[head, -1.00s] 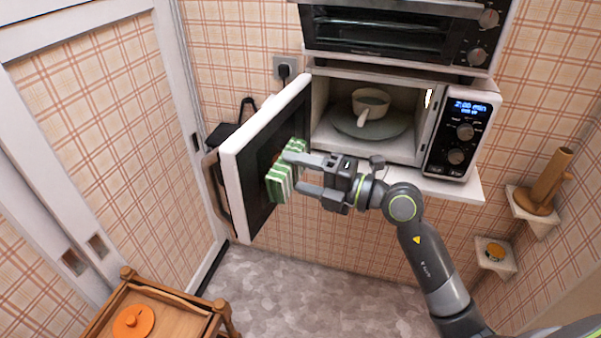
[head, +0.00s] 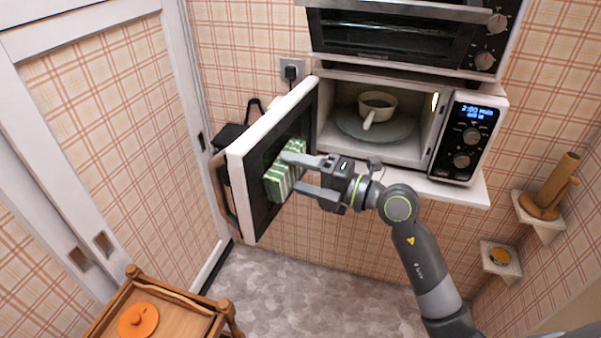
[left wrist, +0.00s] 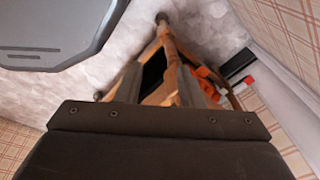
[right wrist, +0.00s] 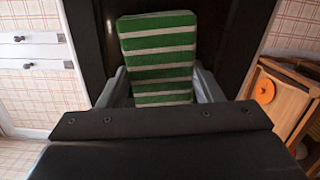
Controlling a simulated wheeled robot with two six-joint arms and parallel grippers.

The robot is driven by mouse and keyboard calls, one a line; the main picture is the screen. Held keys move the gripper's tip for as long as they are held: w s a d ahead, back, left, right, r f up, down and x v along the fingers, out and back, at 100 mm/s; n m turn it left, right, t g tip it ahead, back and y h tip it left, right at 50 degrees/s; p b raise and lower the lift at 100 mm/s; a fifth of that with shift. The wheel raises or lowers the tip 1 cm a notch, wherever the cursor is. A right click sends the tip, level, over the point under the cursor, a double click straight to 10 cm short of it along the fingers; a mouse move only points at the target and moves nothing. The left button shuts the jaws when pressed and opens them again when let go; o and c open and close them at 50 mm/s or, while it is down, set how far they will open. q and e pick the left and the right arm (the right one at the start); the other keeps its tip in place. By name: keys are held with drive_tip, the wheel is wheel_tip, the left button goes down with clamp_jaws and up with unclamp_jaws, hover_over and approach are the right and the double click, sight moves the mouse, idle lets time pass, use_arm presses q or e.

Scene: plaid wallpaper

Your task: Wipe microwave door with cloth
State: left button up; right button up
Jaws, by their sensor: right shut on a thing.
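The green-and-white striped cloth (head: 285,172) is a folded block held against the dark inner face of the open microwave door (head: 262,150). My right gripper (head: 293,172) is shut on the cloth; in the right wrist view the cloth (right wrist: 158,58) sits between its fingers, in front of the dark door panel (right wrist: 238,40). The microwave (head: 468,137) stands open with a pan (head: 376,104) on its turntable (head: 350,125). My left gripper (left wrist: 158,88) is out of the head view; its fingers are apart, with no held object visible between them.
An oven (head: 400,35) stands above the microwave. A wooden cart (head: 180,305) with an orange lid (head: 138,320) is at the lower left. Small wall shelves (head: 500,262) are at the right. The floor (head: 310,290) between is clear.

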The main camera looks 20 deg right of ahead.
drive_tip(key=shift+p+x, duration=0.3)
drive_tip(key=shift+x, duration=0.75)
drive_tip(key=shift+w+d+r, duration=0.1)
drive_tip(key=shift+w+d, duration=1.25)
drive_tip(key=shift+d, duration=0.15)
drive_tip(key=shift+r+p, duration=0.1)
drive_tip(key=shift+p, duration=0.25)
drive_tip(key=shift+s+a+p, duration=0.45)
drive_tip(key=shift+s+p, duration=0.05)
drive_tip(key=shift+p, duration=0.25)
drive_tip(key=shift+s+a+p, duration=0.7)
drive_tip(key=shift+s+a, duration=0.05)
drive_tip(key=shift+s, duration=0.15)
drive_tip(key=shift+s+a, duration=0.1)
drive_tip(key=shift+s, duration=0.1)
